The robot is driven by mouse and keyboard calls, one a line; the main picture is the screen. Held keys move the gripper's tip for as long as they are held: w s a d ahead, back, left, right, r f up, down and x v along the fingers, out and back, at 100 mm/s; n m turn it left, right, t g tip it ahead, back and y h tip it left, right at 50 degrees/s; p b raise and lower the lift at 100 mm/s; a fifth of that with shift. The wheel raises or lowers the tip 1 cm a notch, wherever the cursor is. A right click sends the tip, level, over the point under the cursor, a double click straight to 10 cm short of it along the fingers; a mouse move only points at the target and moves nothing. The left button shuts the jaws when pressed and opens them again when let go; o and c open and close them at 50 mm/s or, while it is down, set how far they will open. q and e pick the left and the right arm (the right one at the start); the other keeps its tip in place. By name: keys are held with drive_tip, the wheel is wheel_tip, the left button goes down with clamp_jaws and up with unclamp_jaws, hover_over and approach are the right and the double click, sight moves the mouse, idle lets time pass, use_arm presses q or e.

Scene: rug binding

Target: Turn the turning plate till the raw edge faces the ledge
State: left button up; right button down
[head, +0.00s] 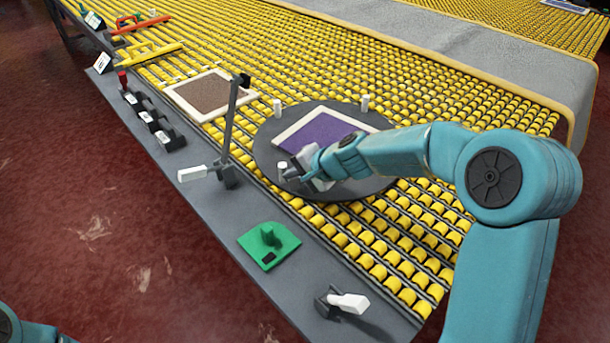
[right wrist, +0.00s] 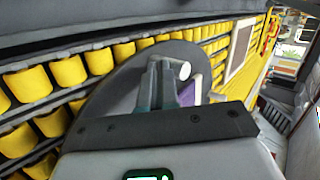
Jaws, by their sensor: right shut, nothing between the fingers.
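The grey round turning plate (head: 268,160) lies on the roller table in the head view and fills much of the right wrist view (right wrist: 105,95). A purple rug with a cream border (head: 322,130) lies on it, partly behind my arm; I cannot tell which edge is raw. White pegs stand at the plate's rim, one (head: 277,107) at the far left, one (head: 364,103) at the far right and one (head: 283,167) near my gripper. My right gripper (head: 303,178) is shut over the plate's near side, close to that peg (right wrist: 184,70). My left gripper is out of view.
The grey ledge (head: 312,278) runs along the table's near edge. It bears an upright lever (head: 232,125) with a white handle, a green block (head: 268,247), a white-handled clamp (head: 345,302) and dark labelled blocks (head: 155,122). A brown rug (head: 212,92) lies left of the plate.

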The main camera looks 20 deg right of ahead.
sight(280, 171)
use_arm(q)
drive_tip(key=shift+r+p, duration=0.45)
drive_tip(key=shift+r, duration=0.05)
use_arm(e)
drive_tip(key=shift+w+a, duration=0.4)
drive_tip(key=shift+w, duration=0.2)
drive_tip(key=shift+w+a, duration=0.4)
drive_tip(key=shift+w, duration=0.2)
